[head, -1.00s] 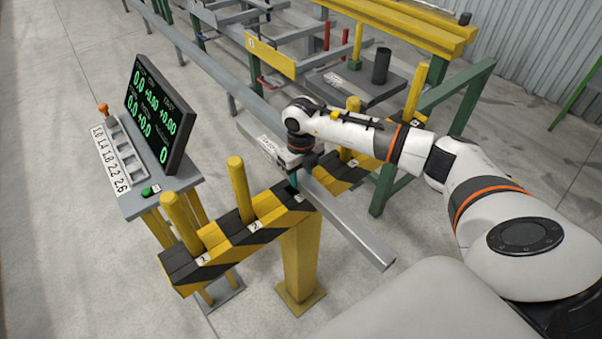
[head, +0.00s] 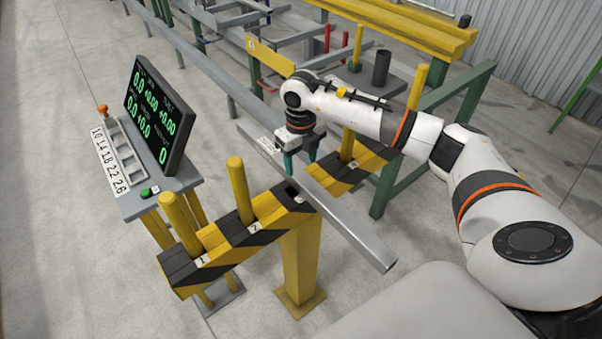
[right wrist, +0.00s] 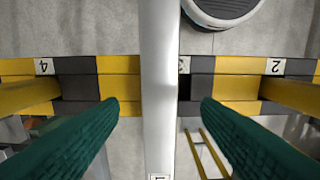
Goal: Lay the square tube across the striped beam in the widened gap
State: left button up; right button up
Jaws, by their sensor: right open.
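The square tube (head: 345,225) is a long grey bar lying across the striped beam (head: 215,245), in the wide gap between the post by label 2 (head: 240,190) and the post by label 4 (head: 348,135). In the right wrist view the tube (right wrist: 159,60) runs straight across the yellow-and-black beam (right wrist: 120,85) and partly covers label 3. My right gripper (head: 299,163) is open above the tube, its green fingers apart on either side with clear space to it. My left gripper is not in view.
A console with a dark readout screen (head: 160,115) stands left of the beam. Behind are a long grey rail (head: 200,65), a yellow plate (head: 265,58) and a dark cup (head: 381,66). A green frame (head: 440,125) stands right. The near floor is clear.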

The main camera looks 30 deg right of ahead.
aim_at(301, 176)
notch_tip(301, 176, up, 6)
jog(key=shift+b, duration=0.3)
jog(key=shift+s, duration=0.1)
dwell(0.4)
